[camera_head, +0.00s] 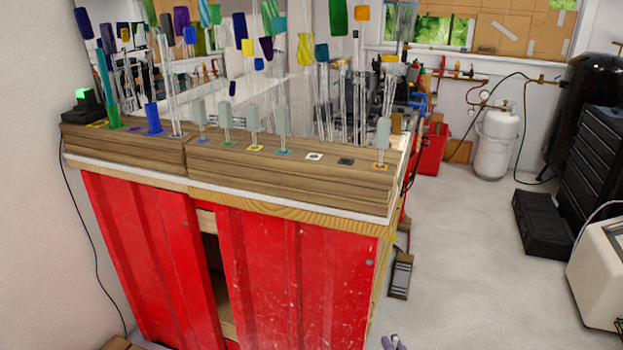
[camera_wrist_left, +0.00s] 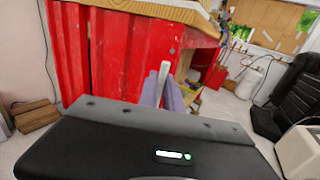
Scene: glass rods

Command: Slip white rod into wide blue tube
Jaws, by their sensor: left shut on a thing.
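My left gripper (camera_head: 393,342) shows only as small grey-purple fingertips at the bottom edge of the head view, in front of and below the bench. In the left wrist view its two fingers (camera_wrist_left: 163,95) are shut on a pale white rod (camera_wrist_left: 163,72), which points up and away between them. The rod's lower part is hidden. A short, wide blue tube (camera_head: 153,118) stands upright on the left wooden block in the head view, well apart from the gripper. My right gripper is in neither view.
The wooden blocks (camera_head: 290,180) hold several clear and grey-topped rods, and a tall green tube (camera_head: 104,90) stands left of the blue one. A white-marked spot (camera_head: 314,156) on the right block is empty. The red cabinet (camera_head: 290,270) is below; open floor lies right.

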